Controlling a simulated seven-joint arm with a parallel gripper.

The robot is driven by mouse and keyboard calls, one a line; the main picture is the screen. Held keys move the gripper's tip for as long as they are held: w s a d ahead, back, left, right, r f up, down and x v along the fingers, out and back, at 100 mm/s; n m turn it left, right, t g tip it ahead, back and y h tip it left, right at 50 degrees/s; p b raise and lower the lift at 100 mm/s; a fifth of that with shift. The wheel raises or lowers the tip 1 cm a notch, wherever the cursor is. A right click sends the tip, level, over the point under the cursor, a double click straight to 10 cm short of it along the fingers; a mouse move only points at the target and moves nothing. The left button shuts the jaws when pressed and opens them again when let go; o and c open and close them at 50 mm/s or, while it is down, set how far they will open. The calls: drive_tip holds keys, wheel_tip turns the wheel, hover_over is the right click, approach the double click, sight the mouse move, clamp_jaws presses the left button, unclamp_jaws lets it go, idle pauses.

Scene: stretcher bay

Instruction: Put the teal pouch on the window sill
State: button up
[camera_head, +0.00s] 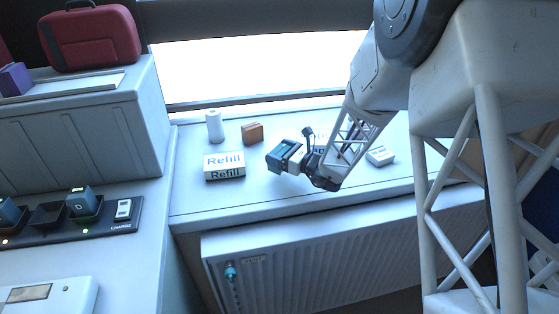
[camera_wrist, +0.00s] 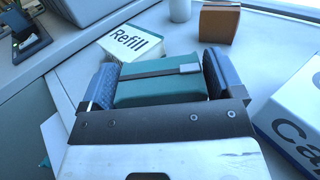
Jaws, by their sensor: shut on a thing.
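The teal pouch (camera_wrist: 160,81), with a dark strap and a small pale clasp across it, sits between the two fingers of my gripper (camera_wrist: 158,78) in the wrist view. My gripper is shut on it. In the head view my gripper (camera_head: 276,158) is over the pale window sill (camera_head: 190,200), just right of the Refill box. The pouch is mostly hidden by the fingers there. I cannot tell whether it touches the sill or is held slightly above it.
On the sill are a white Refill box (camera_head: 224,167), a white bottle (camera_head: 214,126), a brown block (camera_head: 252,133) and a small white box (camera_head: 380,156). A ribbed radiator (camera_head: 350,255) is below the sill. A grey cabinet with a red case (camera_head: 90,38) stands left, above a charger (camera_head: 65,218).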

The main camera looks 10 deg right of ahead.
drive_tip(key=shift+w+f, duration=0.25)
drive_tip(key=shift+f, duration=1.55)
drive_tip(key=shift+f, duration=0.1)
drive_tip(key=o, duration=0.8)
drive_tip(key=shift+s+d, duration=0.1)
drive_tip(key=shift+v, duration=5.85)
